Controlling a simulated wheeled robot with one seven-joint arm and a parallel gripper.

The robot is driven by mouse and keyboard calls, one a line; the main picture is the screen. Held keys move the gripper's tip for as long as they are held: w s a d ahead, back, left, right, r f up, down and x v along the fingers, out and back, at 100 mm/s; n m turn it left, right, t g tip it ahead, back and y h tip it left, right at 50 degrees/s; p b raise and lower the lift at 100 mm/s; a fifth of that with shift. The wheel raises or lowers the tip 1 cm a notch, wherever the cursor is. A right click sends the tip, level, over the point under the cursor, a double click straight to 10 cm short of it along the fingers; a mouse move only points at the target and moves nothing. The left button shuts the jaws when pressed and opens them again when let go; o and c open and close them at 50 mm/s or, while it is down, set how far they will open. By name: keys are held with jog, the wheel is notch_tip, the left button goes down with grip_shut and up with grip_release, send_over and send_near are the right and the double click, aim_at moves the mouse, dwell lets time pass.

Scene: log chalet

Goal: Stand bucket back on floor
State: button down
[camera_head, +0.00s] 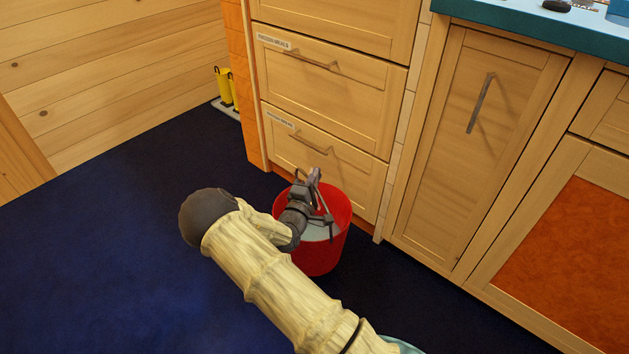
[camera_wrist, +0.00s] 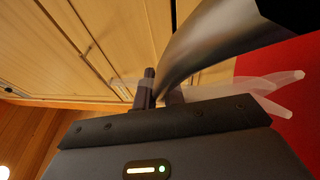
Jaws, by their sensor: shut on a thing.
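The red bucket (camera_head: 322,257) is in the head view, in front of the wooden drawers, and looks roughly upright. Its inside is pale. I cannot tell whether its base touches the floor (camera_head: 120,240). My gripper (camera_head: 312,180) is over the bucket's opening, shut on its grey handle. In the wrist view the handle (camera_wrist: 215,40) curves up and right from between my fingertips (camera_wrist: 160,92). Part of the bucket's red wall (camera_wrist: 285,95) shows at the right of that view. My wrist and arm hide part of the bucket's left rim.
Wooden drawers (camera_head: 325,88) and a cabinet door (camera_head: 475,140) stand close behind and to the right of the bucket. Yellow objects (camera_head: 224,88) stand by the wall at the back. The dark blue floor is clear to the left.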

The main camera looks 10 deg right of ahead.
jog(key=shift+w+f, duration=0.1)
jog(key=shift+f, duration=0.1)
dwell(0.3)
notch_tip(320, 180, down, 4)
jog(key=b, duration=0.2)
jog(key=shift+r+b, duration=0.15)
jog(key=shift+b, duration=0.25)
jog(key=c, duration=1.9)
grip_release()
jog(key=shift+f, duration=0.5)
jog(key=shift+c, duration=0.2)
jog(key=o, duration=0.4)
jog(key=shift+r, duration=0.1)
jog(key=shift+o, duration=0.2)
